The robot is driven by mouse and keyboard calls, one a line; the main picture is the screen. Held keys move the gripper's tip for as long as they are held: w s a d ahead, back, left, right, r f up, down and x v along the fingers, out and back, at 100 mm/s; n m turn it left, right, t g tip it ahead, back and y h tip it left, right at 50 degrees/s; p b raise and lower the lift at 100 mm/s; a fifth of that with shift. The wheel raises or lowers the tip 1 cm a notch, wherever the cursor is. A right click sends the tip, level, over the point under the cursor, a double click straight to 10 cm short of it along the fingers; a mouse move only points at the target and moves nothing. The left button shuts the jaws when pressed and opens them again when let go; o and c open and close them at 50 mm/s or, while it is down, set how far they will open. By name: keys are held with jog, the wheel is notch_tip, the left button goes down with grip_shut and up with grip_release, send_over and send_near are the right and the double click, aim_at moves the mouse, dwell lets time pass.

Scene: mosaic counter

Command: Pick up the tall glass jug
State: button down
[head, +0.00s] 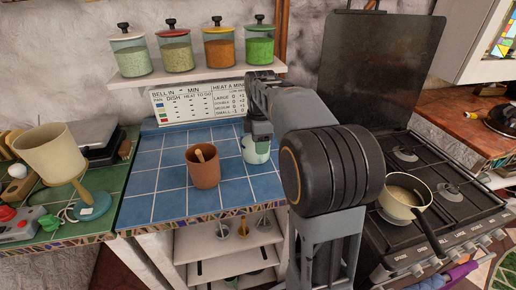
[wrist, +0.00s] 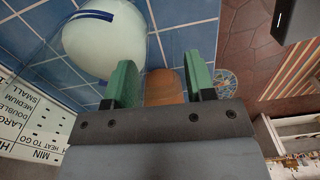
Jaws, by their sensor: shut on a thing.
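In the head view the pale green jug (head: 256,152) stands on the blue-tiled counter, its upper part hidden behind my gripper (head: 258,128). In the wrist view a rounded pale body with a blue band (wrist: 103,42), which I take for the jug, lies close beside the left finger. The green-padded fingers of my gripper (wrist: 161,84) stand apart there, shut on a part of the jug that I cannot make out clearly. The terracotta cup (head: 203,168) with a wooden utensil stands left of the jug; a brown shape, probably this cup, shows between the fingers.
A shelf (head: 180,75) with several lidded jars hangs above a printed card (head: 196,101). My arm covers the counter's right side. The stove (head: 420,165) with a cream pan (head: 398,205) is at right. A lamp (head: 50,150) stands at left. Blue tiles left of the cup are clear.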

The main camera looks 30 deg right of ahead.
jog(key=s+d+r+b, duration=0.1)
jog(key=s+r, duration=0.8)
jog(key=s, duration=0.4)
jog(key=shift+s+d, duration=0.15)
jog(key=shift+d, duration=0.1)
jog(key=c, duration=1)
grip_release()
grip_shut()
jog(key=shift+r, duration=0.1)
